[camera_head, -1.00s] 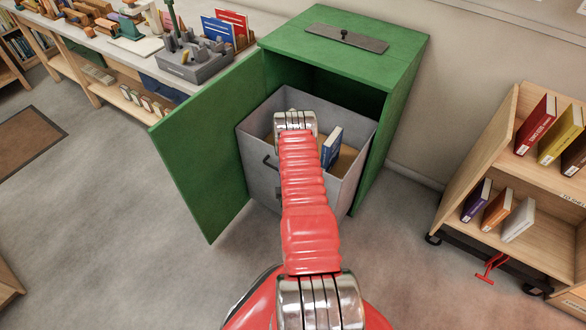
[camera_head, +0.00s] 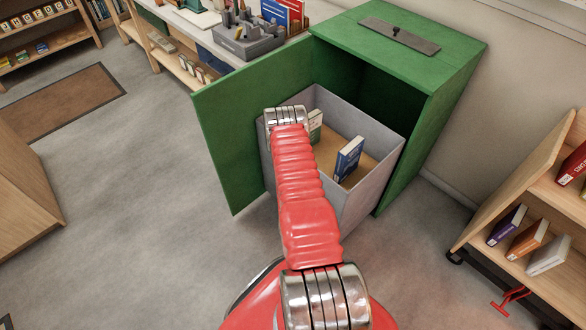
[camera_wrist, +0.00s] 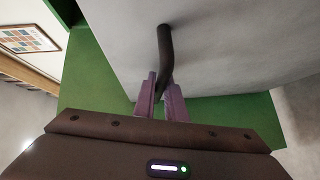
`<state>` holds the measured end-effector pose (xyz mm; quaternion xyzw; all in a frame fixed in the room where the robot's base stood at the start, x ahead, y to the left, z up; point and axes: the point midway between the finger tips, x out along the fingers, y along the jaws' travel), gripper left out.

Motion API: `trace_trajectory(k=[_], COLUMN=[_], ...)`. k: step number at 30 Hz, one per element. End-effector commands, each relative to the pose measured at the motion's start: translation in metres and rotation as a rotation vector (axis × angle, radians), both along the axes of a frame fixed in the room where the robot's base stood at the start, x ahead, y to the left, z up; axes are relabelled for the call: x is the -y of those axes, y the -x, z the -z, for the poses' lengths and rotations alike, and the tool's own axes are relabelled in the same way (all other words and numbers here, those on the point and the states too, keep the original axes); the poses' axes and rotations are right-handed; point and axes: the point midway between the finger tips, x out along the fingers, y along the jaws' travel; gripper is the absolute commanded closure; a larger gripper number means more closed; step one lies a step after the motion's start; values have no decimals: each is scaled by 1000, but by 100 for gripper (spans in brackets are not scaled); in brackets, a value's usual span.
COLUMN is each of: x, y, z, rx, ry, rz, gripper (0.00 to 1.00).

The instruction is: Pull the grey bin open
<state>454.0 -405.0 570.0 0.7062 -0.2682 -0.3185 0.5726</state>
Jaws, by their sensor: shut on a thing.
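The grey bin (camera_head: 366,200) stands partly out of the green cabinet (camera_head: 437,38), with its open top and inside showing. Two books, one blue (camera_head: 348,158) and one pale green (camera_head: 315,126), stand in it on a tan floor. In the wrist view the bin's grey front (camera_wrist: 225,50) fills the upper part, and a dark bar handle (camera_wrist: 165,42) sticks out from it. My gripper (camera_wrist: 160,88) is shut on the handle, one purple finger on each side of its lower end. In the head view my red arm hides the gripper and handle.
The cabinet's green door (camera_head: 232,130) hangs open on the left, close beside the bin. A wooden book cart (camera_head: 535,190) stands at the right. A counter with a grey organiser (camera_head: 243,38) is behind the door. Grey floor (camera_head: 150,190) is clear at the left.

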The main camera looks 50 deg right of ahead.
Motion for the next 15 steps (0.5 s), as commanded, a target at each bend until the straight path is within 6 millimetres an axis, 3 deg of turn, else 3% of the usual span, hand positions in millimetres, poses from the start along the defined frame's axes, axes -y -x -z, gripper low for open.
trace_trajectory(k=[10,11,15], x=[3,3,4], y=[6,6,6], z=[5,5,4], rx=[-9,-8,-6], ry=[-11,-11,-8], rz=[8,8,10], gripper=[100,88,82])
